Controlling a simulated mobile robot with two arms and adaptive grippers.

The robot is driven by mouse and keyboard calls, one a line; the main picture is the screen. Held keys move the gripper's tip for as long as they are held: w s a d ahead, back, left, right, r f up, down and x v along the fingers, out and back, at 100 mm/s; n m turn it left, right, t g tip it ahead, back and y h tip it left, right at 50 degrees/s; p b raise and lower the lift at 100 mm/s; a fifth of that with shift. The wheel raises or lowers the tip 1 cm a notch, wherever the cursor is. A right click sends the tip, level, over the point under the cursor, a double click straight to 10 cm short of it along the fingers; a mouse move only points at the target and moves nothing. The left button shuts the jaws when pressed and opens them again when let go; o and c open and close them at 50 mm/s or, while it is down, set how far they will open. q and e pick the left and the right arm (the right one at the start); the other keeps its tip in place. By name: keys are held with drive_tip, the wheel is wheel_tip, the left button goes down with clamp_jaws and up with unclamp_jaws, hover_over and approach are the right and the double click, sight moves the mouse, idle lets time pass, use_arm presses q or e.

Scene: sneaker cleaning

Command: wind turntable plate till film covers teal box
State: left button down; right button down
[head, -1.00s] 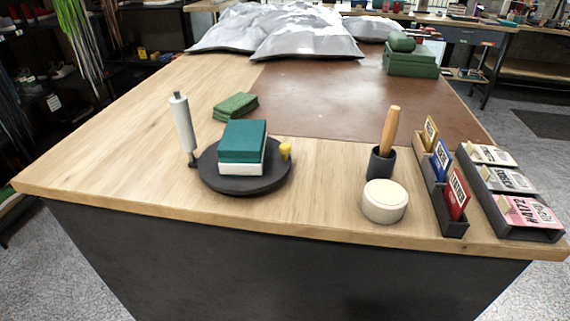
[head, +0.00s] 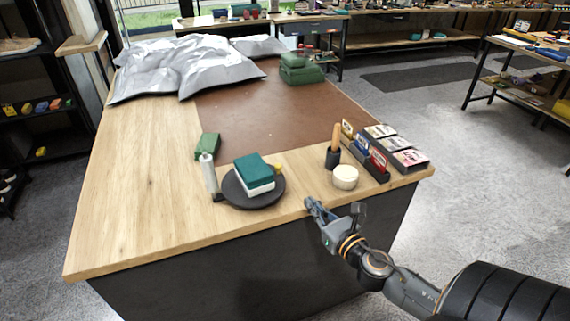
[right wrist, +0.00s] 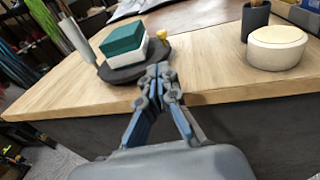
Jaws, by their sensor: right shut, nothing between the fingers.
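The teal box (head: 254,170) has a white lower part and sits on the dark round turntable plate (head: 240,200). The box also shows in the right wrist view (right wrist: 125,38), on the plate (right wrist: 115,74). A yellow knob (head: 278,168) stands at the plate's right edge and shows in the right wrist view (right wrist: 161,36). An upright film roll (head: 208,172) stands left of the plate. I see no film across the box. My right gripper (head: 310,204) is shut and empty at the table's front edge, to the right of the plate. My left gripper is not in view.
A round cream tin (head: 345,177) and a dark cup (head: 332,158) with a wooden handle stand right of the plate. Card holders (head: 366,168) stand further right. A green block (head: 208,145) lies behind the roll.

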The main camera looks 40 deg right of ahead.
sight(279, 169)
drive_tip(key=w+p, duration=0.1)
drive_tip(key=w, duration=0.3)
drive_tip(key=w+d, duration=0.1)
drive_tip(key=w, duration=0.4)
drive_tip(key=w+f+p, duration=0.1)
drive_tip(key=w, duration=0.4)
drive_tip(key=shift+d+p, duration=0.15)
drive_tip(key=shift+p, duration=0.2)
